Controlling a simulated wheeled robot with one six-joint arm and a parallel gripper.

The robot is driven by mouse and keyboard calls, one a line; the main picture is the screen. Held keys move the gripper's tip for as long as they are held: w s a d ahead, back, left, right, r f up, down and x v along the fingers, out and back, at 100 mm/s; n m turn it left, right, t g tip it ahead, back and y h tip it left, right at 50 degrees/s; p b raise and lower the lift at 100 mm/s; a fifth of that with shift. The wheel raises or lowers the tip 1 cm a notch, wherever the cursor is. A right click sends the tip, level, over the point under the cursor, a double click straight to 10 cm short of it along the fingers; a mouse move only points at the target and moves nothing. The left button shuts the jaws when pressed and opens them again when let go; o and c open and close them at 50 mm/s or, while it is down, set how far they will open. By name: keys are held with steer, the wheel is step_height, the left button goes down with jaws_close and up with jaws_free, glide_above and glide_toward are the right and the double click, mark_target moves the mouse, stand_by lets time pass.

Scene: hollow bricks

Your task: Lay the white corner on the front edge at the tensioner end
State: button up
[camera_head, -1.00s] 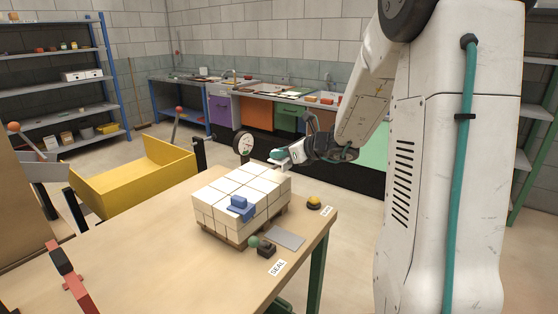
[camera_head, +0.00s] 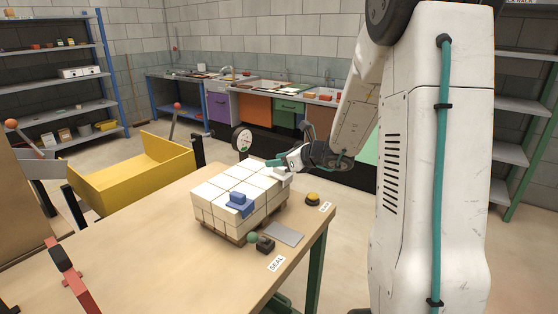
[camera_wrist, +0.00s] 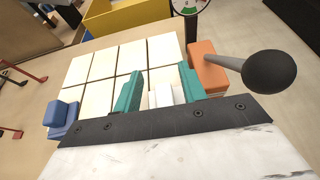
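The white corner (camera_wrist: 165,96) is between the two teal fingers of my gripper (camera_wrist: 160,88) in the wrist view, and my gripper appears shut on it. In the head view the white corner (camera_head: 283,174) is at the fingertips of my gripper (camera_head: 279,167), by the back right of the stack of white bricks (camera_head: 226,186). I cannot tell whether it touches the stack. A blue corner (camera_head: 239,205) sits on the stack's front edge; it also shows in the wrist view (camera_wrist: 62,117). An orange block with a black-knobbed lever (camera_wrist: 206,68), possibly the tensioner, shows beside the stack.
The stack stands on a pallet on the wooden table (camera_head: 150,250). A dial gauge (camera_head: 243,140) stands behind it. A green-knobbed lever (camera_head: 261,242), a grey plate (camera_head: 285,234) and a yellow button (camera_head: 313,197) are in front and right. A yellow bin (camera_head: 130,178) is at left.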

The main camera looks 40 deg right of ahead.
steer(key=shift+r, duration=0.2)
steer(key=v, duration=1.1)
steer(key=s+a+r+n+g+y, duration=0.2)
steer(key=s+a+n+g, duration=0.2)
steer(key=a+n, duration=0.45)
steer(key=s+a+r+n+g+y, duration=0.1)
steer(key=s+a+n+g, duration=0.35)
steer(key=a, duration=0.75)
steer(key=s+a+n+g+h, duration=0.1)
steer(key=s+n+g+h, duration=0.2)
steer(key=s+n, duration=1.4)
steer(key=n+h, duration=0.2)
steer(key=h, duration=0.2)
steer(key=shift+a+f+h, duration=0.15)
steer(key=shift+a+h, duration=0.15)
steer(key=shift+a, duration=0.05)
